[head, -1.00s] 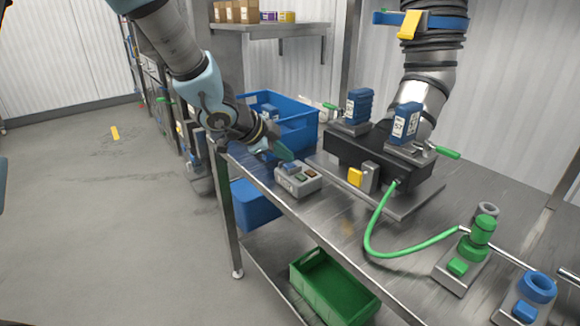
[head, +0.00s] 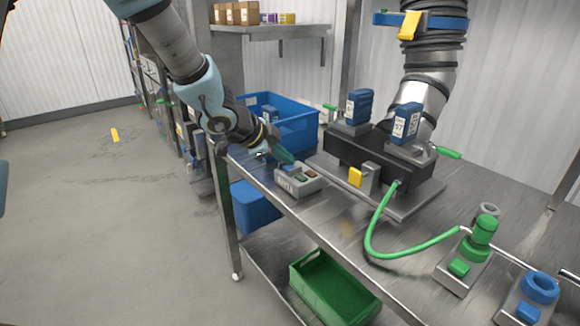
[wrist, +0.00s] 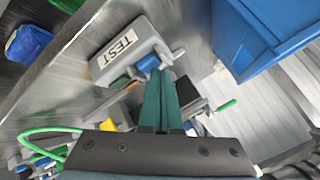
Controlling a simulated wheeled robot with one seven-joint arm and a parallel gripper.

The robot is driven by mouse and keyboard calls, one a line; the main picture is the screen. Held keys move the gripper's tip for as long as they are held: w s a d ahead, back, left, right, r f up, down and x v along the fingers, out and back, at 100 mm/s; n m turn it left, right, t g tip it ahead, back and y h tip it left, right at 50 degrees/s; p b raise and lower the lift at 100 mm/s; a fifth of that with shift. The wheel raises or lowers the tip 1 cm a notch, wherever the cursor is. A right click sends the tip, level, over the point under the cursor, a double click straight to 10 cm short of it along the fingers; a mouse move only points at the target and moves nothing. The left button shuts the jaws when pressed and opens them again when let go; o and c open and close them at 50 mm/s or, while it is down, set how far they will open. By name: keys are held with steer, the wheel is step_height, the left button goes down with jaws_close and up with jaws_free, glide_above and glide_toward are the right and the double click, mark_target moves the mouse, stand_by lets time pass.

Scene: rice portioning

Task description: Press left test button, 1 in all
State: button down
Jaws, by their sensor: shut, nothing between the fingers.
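A grey test box (head: 300,184) sits on the steel bench near its left front edge. In the wrist view the box (wrist: 122,48) carries a white label reading TEST. A blue button (wrist: 148,63) shows at its edge, partly hidden by my fingers. My gripper (wrist: 160,74) is shut and empty, with its green fingers together and their tips right at the blue button. I cannot tell whether they touch it. In the head view my gripper (head: 287,158) points down over the left side of the box. Small dark button tops show on the box to the right of the fingers.
A blue crate (head: 296,128) stands behind the box. A green hose (head: 372,235) crosses the bench. A green crate (head: 335,285) sits on the lower shelf.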

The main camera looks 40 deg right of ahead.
mark_target(285, 168)
steer(key=shift+f, duration=0.15)
stand_by(0.4)
steer(key=shift+r+p, duration=0.9)
steer(key=shift+r, duration=0.15)
step_height(285, 168, up, 5)
steer(key=p, duration=0.5)
stand_by(0.4)
